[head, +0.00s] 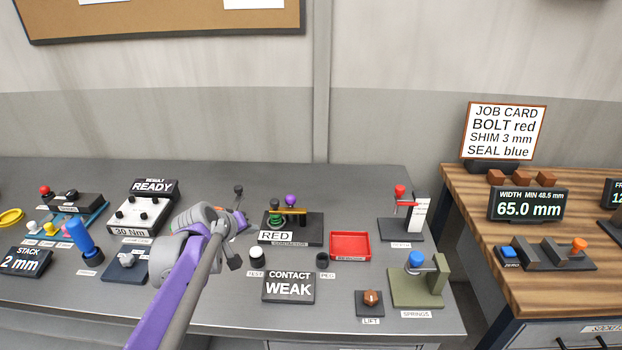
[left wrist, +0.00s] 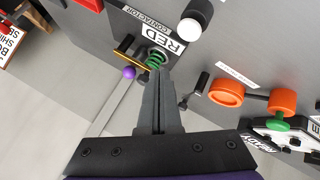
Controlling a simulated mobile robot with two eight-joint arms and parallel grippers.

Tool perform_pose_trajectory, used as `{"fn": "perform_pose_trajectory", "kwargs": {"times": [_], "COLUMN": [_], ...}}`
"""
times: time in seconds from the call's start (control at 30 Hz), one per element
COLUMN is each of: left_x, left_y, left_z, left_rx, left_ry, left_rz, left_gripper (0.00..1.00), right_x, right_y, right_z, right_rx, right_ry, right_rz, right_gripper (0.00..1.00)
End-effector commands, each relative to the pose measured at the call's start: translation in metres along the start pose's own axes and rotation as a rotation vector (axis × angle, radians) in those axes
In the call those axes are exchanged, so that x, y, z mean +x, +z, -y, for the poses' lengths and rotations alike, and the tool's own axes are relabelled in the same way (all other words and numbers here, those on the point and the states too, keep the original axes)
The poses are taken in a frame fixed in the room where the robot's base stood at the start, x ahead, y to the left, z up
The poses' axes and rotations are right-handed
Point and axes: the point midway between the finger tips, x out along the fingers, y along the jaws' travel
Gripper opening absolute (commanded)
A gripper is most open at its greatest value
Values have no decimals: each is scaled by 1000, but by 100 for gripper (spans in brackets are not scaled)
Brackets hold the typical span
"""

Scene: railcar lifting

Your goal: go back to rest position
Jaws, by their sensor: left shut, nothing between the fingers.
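My left arm, purple and grey, rises from the bottom of the head view over the grey bench. My left gripper (head: 236,262) shows small and dark at its end, in front of and to the left of the contactor unit (head: 310,236). In the left wrist view the two grey fingers (left wrist: 159,85) are together with nothing between them. Their tips overlap the contactor's green spring post (left wrist: 155,58) in the picture; I cannot tell the gap. My right gripper is not in view.
A white-topped test cylinder (head: 256,250), a CONTACT WEAK display (head: 288,288) and a red tray (head: 349,246) stand near the contactor. The torque unit (head: 143,214) and blue-handled tool (head: 80,238) are left. A wooden bench (head: 520,222) stands right.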

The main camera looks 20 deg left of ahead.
Motion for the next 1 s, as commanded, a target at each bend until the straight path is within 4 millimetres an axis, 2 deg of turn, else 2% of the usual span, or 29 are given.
{"fn": "perform_pose_trajectory", "kwargs": {"times": [0.07, 0.17, 0.27, 0.37, 0.4, 0.5, 0.6, 0.7, 0.83, 1.0], "left_x": [-1, -8, -25, -49, -59, -82, -100, -111, -118, -120], "left_y": [2, 20, 61, 118, 142, 198, 242, 274, 296, 302], "left_z": [-1, -6, -14, -15, -12, 1, 20, 38, 54, 59], "left_rx": [4, 38, 120, 242, 296, 425, 538, 625, 691, 713], "left_ry": [-1, -7, -23, -51, -64, -96, -126, -150, -170, -178], "left_rz": [2, 23, 67, 127, 152, 204, 244, 270, 286, 292], "left_gripper": [0, 0, 0, 0, 0, 0, 0, 0, 0, 0], "right_x": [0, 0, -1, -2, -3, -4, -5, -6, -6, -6], "right_y": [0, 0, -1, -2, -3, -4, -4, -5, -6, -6], "right_z": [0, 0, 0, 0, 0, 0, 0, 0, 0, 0], "right_rx": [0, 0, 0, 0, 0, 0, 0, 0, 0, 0], "right_ry": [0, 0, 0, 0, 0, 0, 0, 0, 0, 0], "right_rz": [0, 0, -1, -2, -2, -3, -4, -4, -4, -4], "right_gripper": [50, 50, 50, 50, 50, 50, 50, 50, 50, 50]}}
